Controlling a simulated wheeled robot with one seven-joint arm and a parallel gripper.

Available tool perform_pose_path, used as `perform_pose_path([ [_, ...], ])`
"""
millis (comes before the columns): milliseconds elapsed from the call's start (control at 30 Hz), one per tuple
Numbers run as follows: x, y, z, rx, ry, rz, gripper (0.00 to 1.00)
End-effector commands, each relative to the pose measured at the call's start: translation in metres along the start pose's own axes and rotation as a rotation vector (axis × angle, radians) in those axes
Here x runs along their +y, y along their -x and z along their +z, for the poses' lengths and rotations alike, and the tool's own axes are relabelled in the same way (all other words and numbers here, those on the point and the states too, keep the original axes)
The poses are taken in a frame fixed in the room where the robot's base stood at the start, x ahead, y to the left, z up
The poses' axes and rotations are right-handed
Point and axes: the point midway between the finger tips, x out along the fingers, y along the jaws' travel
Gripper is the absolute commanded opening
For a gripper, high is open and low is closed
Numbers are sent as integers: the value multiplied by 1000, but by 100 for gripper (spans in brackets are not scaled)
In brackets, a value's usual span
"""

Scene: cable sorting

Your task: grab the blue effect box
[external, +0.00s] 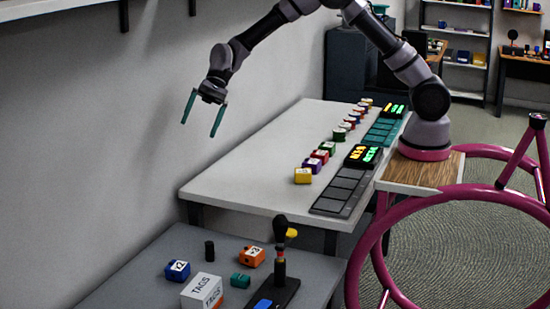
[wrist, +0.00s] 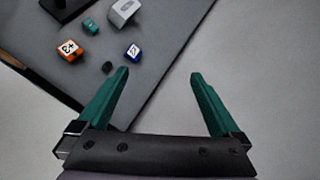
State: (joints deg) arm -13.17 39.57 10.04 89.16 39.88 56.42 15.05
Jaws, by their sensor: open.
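The blue effect box (external: 177,270) is a small blue block with a white label on top. It sits on the low grey table at the front left in the external view. It also shows in the wrist view (wrist: 133,53), on the table ahead of and a little left of the fingers. My gripper (external: 203,116) is open and empty, with two teal fingers pointing down, high above and behind the box in the external view. The fingers also show in the wrist view (wrist: 160,82), apart from every object.
Near the blue box are a black cylinder (external: 209,250), an orange box (external: 251,257), a teal box (external: 240,281), a white TAGS box (external: 202,292) and a black stand (external: 281,270). A higher white table (external: 250,180) holds several coloured boxes. A wall lies left.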

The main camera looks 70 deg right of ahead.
Motion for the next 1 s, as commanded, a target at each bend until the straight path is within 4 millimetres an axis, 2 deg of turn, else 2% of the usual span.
perform_pose_path([
  [33,2,-32,-10,-38,-46,3,100],
  [167,5,-104,-32,-123,-169,-8,100],
  [267,15,-160,-48,-185,-272,-16,100],
  [400,40,-236,-69,-262,-420,-26,100],
  [500,63,-285,-83,-308,-523,-33,100],
  [600,83,-320,-94,-339,-603,-42,100],
  [700,95,-338,-99,-356,-650,-47,100],
  [867,103,-351,-102,-365,-677,-49,100],
  [1000,101,-366,-97,-366,-677,-48,100],
])
